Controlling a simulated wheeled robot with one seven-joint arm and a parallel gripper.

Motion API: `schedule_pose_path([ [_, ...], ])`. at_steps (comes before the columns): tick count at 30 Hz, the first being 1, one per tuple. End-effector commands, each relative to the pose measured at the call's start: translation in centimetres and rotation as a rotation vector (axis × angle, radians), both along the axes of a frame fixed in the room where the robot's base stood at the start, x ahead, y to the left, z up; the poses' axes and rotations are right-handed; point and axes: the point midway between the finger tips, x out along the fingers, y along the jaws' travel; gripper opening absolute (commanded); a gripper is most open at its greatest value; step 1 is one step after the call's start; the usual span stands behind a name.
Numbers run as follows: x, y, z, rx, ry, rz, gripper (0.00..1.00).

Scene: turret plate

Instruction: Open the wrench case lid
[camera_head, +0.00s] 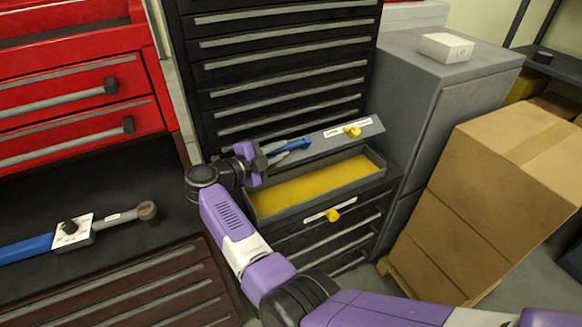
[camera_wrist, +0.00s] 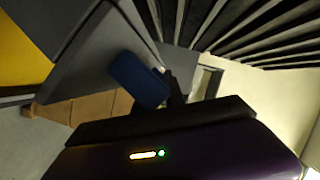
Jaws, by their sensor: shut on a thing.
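The wrench case (camera_head: 372,176) is a dark grey box with a yellow lining, and no wrench shows in it. Its grey lid (camera_head: 335,140) is raised along the back edge, with a yellow latch (camera_head: 352,131). My gripper (camera_head: 264,160) is at the lid's left end, shut on a blue handle (camera_head: 291,145). The handle also shows in the wrist view (camera_wrist: 140,78), in front of a grey panel. My dark fingers partly hide the hold. I cannot tell how the handle joins the lid. Another yellow latch (camera_head: 333,215) is on the case front.
The case sits on a dark drawer cabinet (camera_head: 330,245). A tall black drawer stack (camera_head: 280,60) stands behind. A grey cabinet (camera_head: 435,85) and cardboard boxes (camera_head: 500,170) are at right. A blue-handled wrench (camera_head: 25,248) lies on the dark bench at left.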

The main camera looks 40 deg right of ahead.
Motion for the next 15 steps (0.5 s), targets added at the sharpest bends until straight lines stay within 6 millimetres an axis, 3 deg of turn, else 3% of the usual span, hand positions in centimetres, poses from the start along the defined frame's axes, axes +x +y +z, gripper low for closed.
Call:
schedule_pose_path([
  [6, 2.7, -0.5, 1.0, 0.049, 0.162, 0.003, 0.0],
  [15, 4.4, -1.1, 1.4, 0.086, 0.297, 0.003, 0.0],
])
